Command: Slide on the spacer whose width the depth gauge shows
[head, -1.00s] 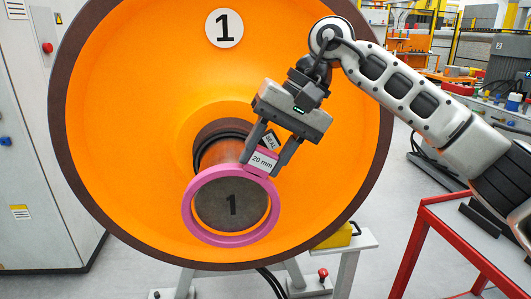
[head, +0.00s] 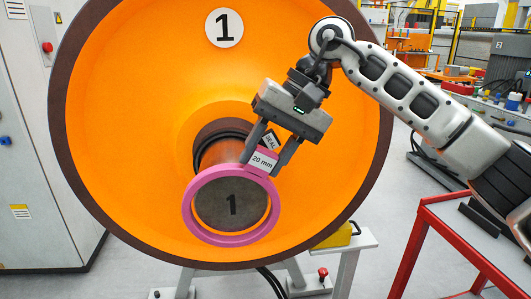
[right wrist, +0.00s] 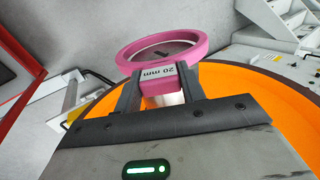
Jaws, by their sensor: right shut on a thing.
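A pink ring spacer (head: 190,222) has a tab labelled "20 mm" (head: 262,160). My right gripper (head: 268,158) is shut on this tab. In the head view the ring surrounds the grey end face marked "1" (head: 231,204) of the axle, at the centre of the orange wheel (head: 110,110). Dark rings sit further back on the axle, and a small tag reading "SEAL" (head: 271,140) shows behind the spacer tab. The right wrist view shows the pink spacer (right wrist: 203,48) ahead of the fingers. How far along the axle the ring sits is hard to tell. The depth gauge is not seen.
A red-framed table (head: 447,238) stands at the lower right. A grey stand with a yellow block (head: 336,236) is below the wheel. A grey cabinet (head: 35,160) is at the left. A bench with small parts (head: 510,105) is at the far right.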

